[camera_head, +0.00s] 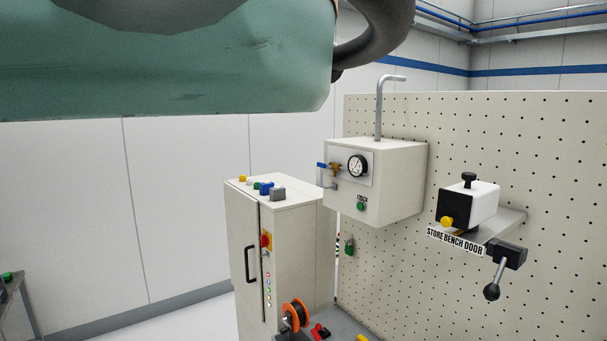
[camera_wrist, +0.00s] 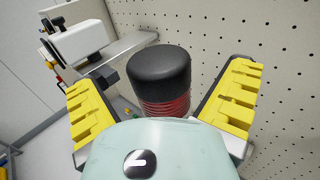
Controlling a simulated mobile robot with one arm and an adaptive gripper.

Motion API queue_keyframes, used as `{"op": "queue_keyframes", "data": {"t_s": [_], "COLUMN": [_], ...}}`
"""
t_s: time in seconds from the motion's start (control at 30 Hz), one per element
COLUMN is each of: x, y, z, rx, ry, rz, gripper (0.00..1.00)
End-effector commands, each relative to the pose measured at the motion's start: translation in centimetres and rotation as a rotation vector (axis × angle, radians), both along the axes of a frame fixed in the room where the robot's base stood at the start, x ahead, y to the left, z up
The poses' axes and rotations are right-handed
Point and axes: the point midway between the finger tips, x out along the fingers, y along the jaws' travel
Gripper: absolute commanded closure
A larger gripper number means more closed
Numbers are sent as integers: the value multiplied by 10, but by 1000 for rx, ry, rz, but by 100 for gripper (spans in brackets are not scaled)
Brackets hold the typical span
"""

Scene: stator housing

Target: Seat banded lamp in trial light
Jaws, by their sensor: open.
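In the wrist view, my gripper (camera_wrist: 158,78) is open, its yellow-padded fingers spread wide. Between and beyond them is an upright cylinder (camera_wrist: 160,68) with a smooth black top and a red, ribbed body. It may be the banded lamp or part of the trial light; I cannot tell which. Clear gaps show between it and both fingers. Its lower end is hidden behind the pale gripper body, so its support does not show. In the head view neither my gripper nor this cylinder shows.
A pegboard wall (camera_head: 400,255) stands close on the right. A labelled shelf (camera_head: 508,222) carries a black-and-white box (camera_head: 484,203); the shelf also shows in the wrist view (camera_wrist: 122,50). A gauge box (camera_head: 400,170) hangs left of it. A cabinet (camera_head: 295,235) stands further left.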

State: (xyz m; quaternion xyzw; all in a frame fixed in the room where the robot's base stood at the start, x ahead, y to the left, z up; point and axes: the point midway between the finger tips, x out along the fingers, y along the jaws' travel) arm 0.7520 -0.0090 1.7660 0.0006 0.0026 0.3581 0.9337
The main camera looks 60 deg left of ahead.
Motion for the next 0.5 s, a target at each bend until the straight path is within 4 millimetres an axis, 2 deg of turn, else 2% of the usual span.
{"op": "queue_keyframes", "data": {"t_s": [0.5], "x": [-11], "y": [-12], "z": [1], "rx": [-2], "ry": [-2], "rz": [-3], "gripper": [0]}}
